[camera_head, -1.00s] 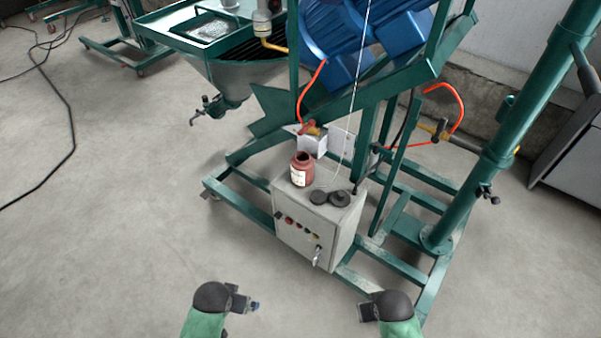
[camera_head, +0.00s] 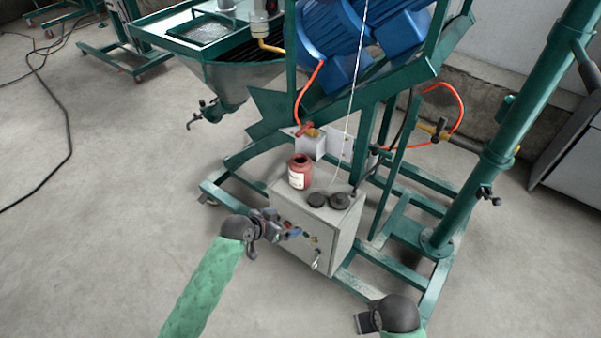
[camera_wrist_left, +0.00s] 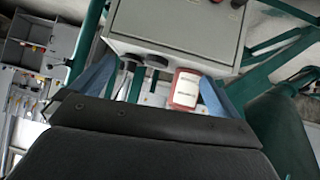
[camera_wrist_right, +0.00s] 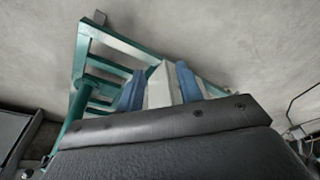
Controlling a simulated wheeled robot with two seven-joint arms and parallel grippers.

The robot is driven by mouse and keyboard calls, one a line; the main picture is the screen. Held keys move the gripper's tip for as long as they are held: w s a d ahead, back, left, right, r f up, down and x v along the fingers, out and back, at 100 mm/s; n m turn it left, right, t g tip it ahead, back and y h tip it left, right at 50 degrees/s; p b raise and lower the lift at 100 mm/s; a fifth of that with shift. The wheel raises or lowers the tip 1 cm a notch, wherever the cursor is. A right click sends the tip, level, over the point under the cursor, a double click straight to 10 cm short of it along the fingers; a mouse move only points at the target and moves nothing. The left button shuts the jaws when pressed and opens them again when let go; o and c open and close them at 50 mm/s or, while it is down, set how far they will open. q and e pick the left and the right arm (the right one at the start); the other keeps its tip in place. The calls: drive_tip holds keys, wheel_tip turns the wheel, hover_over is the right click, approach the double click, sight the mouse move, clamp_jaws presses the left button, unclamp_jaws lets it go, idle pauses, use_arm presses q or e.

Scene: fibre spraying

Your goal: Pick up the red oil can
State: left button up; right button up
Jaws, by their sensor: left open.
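The red oil can (camera_head: 299,172), a small dark-red bottle with a white label, stands upright on top of the grey control box (camera_head: 345,222). It also shows in the left wrist view (camera_wrist_left: 186,88), near the right-hand finger. My left gripper (camera_head: 287,231) is open and empty, in front of the box's button panel, lower than the can and apart from it. My right gripper (camera_head: 364,323) is low at the bottom of the head view, away from the can. In the right wrist view its two blue fingers (camera_wrist_right: 158,90) stand apart with nothing clearly held.
Two black round caps (camera_head: 328,200) lie on the box beside the can. A thin white cord hangs behind them. Green frame beams (camera_head: 395,262) surround the box, and a blue motor (camera_head: 345,35) sits above.

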sight(291, 172)
use_arm(q)
drive_tip(key=w, duration=0.6)
drive_tip(key=w+r+t+h, duration=0.1)
drive_tip(key=w, duration=0.4)
drive_tip(key=w+r+m+t+h, duration=0.1)
drive_tip(key=w, duration=0.5)
drive_tip(key=shift+w+d+r, duration=0.15)
drive_tip(key=shift+w+d, duration=0.05)
drive_tip(key=shift+w, duration=0.1)
drive_tip(key=shift+w+d+t, duration=0.3)
drive_tip(key=shift+w+d, duration=0.15)
drive_tip(key=shift+w, duration=0.05)
drive_tip(key=shift+w+d+f+p, duration=0.35)
drive_tip(key=shift+w+d+f, duration=0.05)
drive_tip(key=shift+d+f, duration=0.1)
drive_tip(key=p+x, duration=0.1)
drive_tip(key=x, duration=0.1)
drive_tip(key=p+x, duration=0.1)
drive_tip(key=x, duration=0.1)
drive_tip(key=shift+s+d, duration=0.25)
drive_tip(key=shift+w+d+f, duration=0.2)
drive_tip(key=shift+w+f, duration=0.1)
use_arm(e)
wheel_tip(291, 172, down, 15)
drive_tip(key=s+a, duration=0.1)
drive_tip(key=a, duration=0.1)
drive_tip(key=shift+g, duration=0.4)
use_arm(q)
drive_tip(key=shift+c, duration=0.4)
